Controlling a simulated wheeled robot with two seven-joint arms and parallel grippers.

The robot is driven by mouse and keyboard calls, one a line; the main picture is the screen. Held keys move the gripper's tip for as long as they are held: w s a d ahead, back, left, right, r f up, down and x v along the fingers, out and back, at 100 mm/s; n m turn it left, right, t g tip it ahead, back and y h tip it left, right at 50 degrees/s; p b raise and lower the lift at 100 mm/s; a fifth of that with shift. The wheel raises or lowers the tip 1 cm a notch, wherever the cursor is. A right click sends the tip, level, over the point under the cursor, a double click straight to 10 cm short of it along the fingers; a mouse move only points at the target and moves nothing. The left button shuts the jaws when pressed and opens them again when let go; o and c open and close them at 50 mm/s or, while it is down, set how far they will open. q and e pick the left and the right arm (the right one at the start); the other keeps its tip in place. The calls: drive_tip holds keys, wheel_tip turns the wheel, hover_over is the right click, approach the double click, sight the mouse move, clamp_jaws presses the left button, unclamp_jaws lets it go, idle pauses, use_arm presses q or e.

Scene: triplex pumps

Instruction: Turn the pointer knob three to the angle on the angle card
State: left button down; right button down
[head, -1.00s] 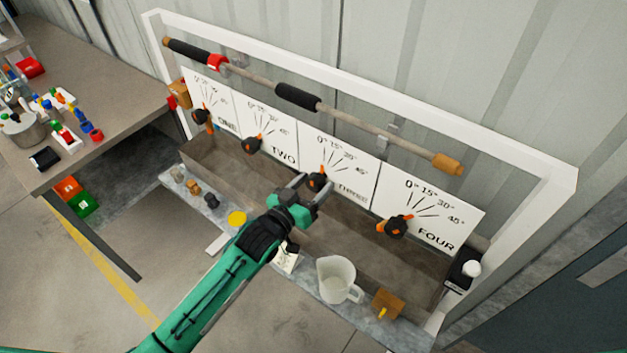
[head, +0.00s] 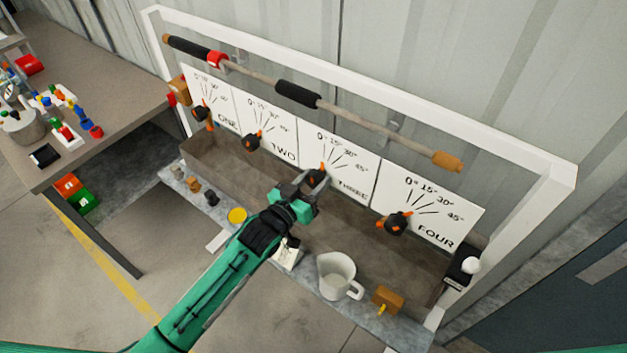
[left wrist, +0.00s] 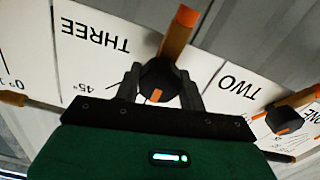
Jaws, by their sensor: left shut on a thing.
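Pointer knob three (head: 316,176), black with an orange pointer, sits on the white panel marked THREE (head: 345,160). My left gripper (head: 305,187) is shut on it. In the left wrist view the gripper's fingers (left wrist: 160,88) lie on both sides of the black knob body (left wrist: 158,78), and the orange pointer (left wrist: 177,32) sticks out beyond them. In the head view the pointer tip is near the 0° end of the scale. A white card (head: 287,254), probably the angle card, stands on the front ledge, partly behind my arm; its writing is not readable. My right gripper is not in view.
Knobs one (head: 201,113), two (head: 252,141) and four (head: 394,223) flank knob three. A grey trough (head: 385,258) runs below the panels. A padded rail (head: 365,125) runs above.

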use_arm(q)
drive_tip(key=m, duration=0.5)
drive_tip(key=shift+m, duration=1.7)
drive_tip(key=c, duration=0.8)
unclamp_jaws()
drive_tip(key=shift+b+v, duration=2.1)
drive_tip(key=shift+v, duration=4.8)
